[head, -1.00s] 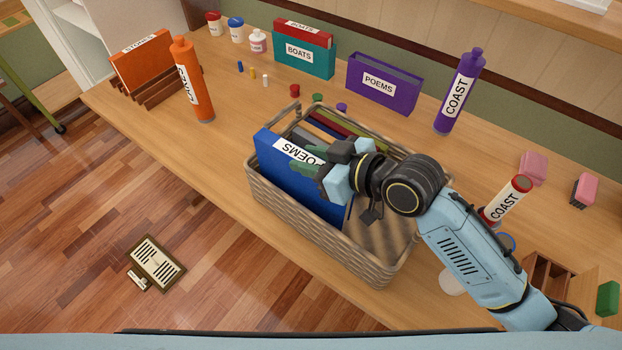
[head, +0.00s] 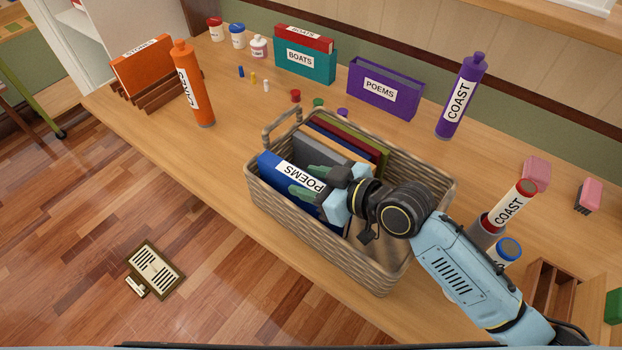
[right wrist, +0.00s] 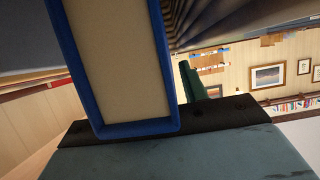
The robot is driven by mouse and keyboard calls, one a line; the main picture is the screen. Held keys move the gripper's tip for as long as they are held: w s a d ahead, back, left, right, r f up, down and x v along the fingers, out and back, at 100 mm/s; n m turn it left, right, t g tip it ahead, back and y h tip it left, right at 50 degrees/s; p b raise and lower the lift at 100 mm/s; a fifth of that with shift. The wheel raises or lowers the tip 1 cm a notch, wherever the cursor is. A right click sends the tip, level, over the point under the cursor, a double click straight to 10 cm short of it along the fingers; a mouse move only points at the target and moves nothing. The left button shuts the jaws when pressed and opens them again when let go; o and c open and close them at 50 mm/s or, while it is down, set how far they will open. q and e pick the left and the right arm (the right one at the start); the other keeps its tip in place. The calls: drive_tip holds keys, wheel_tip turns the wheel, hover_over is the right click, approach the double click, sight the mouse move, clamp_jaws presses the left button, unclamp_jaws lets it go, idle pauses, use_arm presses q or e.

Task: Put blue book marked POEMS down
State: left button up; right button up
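The blue book marked POEMS (head: 275,187) stands low in the wicker basket (head: 315,245), along its left wall; that wall hides its lower part. My right gripper (head: 299,177) is at the book's near right end, with one green finger on each side of it. The fingers look spread wider than the book. In the right wrist view the book's blue-edged, cream end (right wrist: 120,70) is close in front of the palm, and one green finger (right wrist: 190,83) shows with a gap beside it. The other finger is hidden there. My left gripper is out of view.
Several other books (head: 345,140) stand in the basket behind the blue one. A purple POEMS box (head: 385,95) and a purple COAST bottle (head: 460,98) stand behind. A red COAST tube (head: 508,207) is right of the basket. Small caps lie behind the basket.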

drive_tip(key=shift+o, duration=0.5)
drive_tip(key=shift+r, duration=0.1)
drive_tip(key=shift+d+r, duration=0.15)
drive_tip(key=p+v, duration=0.1)
drive_tip(key=v, duration=1)
drive_tip(key=shift+s+d+r, duration=0.2)
drive_tip(key=shift+s+d, duration=0.05)
